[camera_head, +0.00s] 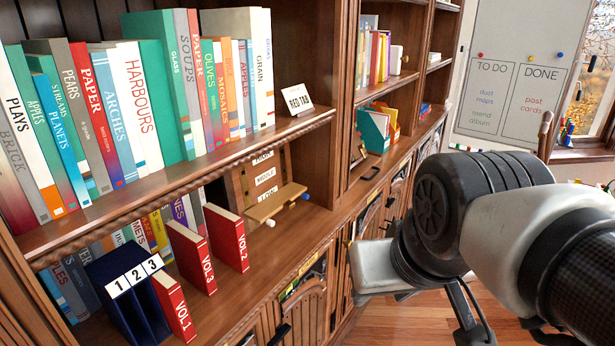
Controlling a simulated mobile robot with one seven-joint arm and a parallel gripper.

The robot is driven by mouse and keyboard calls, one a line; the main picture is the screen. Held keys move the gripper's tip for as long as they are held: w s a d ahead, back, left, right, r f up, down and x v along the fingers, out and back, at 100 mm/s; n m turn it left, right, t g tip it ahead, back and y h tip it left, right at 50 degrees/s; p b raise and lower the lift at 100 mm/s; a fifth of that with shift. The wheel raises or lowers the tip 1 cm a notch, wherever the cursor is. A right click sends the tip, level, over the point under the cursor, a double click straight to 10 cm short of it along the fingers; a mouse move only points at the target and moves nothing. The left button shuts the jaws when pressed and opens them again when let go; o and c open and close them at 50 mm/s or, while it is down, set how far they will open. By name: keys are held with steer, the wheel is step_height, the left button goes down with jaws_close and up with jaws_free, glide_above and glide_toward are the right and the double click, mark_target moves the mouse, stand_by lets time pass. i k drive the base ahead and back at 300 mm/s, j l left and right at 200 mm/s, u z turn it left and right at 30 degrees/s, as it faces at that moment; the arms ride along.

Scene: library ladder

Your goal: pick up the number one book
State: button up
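The number one book is a thin red volume marked VOL.1 (173,307) on the lower shelf at the lower left. It stands upright against the right side of a dark blue holder (118,312), whose top labels read 1, 2 and 3. Red books VOL.3 (193,254) and VOL.2 (228,238) stand upright behind it and to the right, apart from each other. My arm reaches in from the right, well clear of the books. I cannot make out gripper fingers; a white block shows at the arm's near end, and nothing held is visible.
More books stand behind the holder. A wooden stand (274,203) sits right of VOL.2. Cabinet doors lie below; open floor (390,325) shows at the bottom centre.

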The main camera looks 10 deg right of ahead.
mark_target(168, 290)
steer(key=u, duration=1.4)
